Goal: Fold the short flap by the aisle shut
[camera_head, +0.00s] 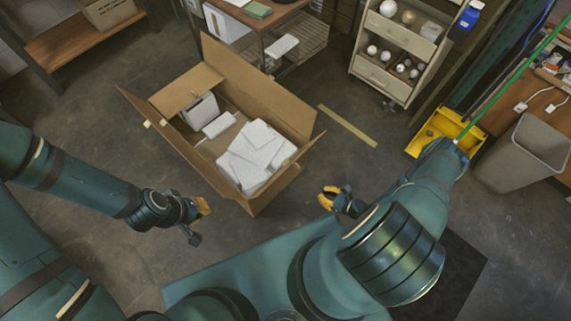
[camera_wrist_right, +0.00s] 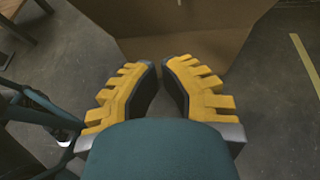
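An open cardboard box (camera_head: 187,157) stands on the floor, set at a slant. The near-right short flap (camera_head: 286,181) slants outward and down; I cannot tell which short flap is by the aisle. Both long flaps stand open. My left gripper (camera_head: 200,220) is open and empty, left of the box's near corner. My right gripper (camera_head: 326,196) is open and empty, just right of the near-right flap. In the right wrist view, its yellow-padded fingers (camera_wrist_right: 158,80) point at the cardboard (camera_wrist_right: 180,35), with nothing between them.
White packages (camera_head: 258,155) fill the box's near end, smaller white pieces its far end. A yellow strip (camera_head: 347,126) marks the floor right of the box. A wheeled shelf (camera_head: 395,50), yellow tray (camera_head: 440,130) and grey bin (camera_head: 525,150) stand farther right. Floor left of the box is clear.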

